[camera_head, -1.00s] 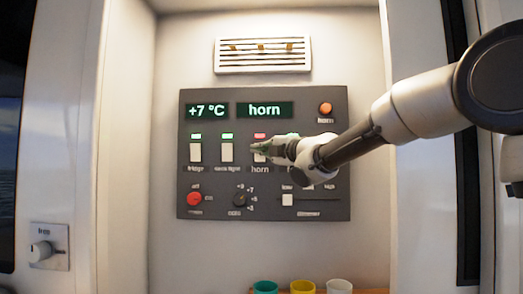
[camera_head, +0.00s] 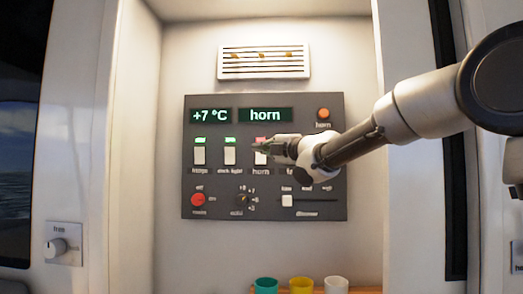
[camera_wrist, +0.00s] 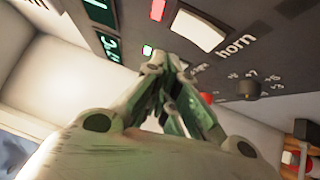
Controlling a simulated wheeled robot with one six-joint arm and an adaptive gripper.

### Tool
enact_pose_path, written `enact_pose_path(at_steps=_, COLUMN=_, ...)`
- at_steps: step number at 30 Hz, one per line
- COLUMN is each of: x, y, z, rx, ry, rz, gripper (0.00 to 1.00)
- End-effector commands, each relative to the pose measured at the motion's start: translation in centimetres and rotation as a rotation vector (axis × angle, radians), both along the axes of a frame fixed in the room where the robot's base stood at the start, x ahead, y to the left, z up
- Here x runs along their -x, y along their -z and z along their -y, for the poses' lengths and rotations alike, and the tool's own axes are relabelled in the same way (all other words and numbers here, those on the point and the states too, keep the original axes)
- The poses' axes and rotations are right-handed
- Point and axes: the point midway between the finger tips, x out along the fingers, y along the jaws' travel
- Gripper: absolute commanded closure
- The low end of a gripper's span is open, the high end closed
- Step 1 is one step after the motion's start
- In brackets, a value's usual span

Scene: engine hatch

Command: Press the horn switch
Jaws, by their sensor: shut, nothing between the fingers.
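The horn switch (camera_head: 260,159) is a white rocker in the dark panel, third in its row, with a red-pink lamp above it. In the wrist view the horn switch (camera_wrist: 200,30) shows as a white rectangle beside the word "horn", with its red lamp at its upper left. My gripper (camera_head: 258,147) is shut and empty, its tips over the upper part of the switch in the head view. In the wrist view my gripper (camera_wrist: 168,62) shows its tips just below the switch. I cannot tell whether they touch the panel.
The dark panel (camera_head: 270,212) also has a fridge switch (camera_head: 199,155), a deck light switch (camera_head: 229,156), a red knob (camera_head: 197,200), a slider (camera_head: 288,201) and an orange button (camera_head: 324,113). My arm hides the switch at the right. Coloured cups (camera_head: 301,284) stand below.

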Motion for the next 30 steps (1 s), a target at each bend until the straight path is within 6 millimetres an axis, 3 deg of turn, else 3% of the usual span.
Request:
enact_pose_path(at_steps=18, x=6.1, y=-0.9, z=5.9, rx=0.000, ry=0.002, rz=0.001, gripper=1.00)
enact_pose_path(at_steps=30, x=6.7, y=-0.9, z=6.4, rx=0.001, ry=0.001, rz=0.000, gripper=1.00)
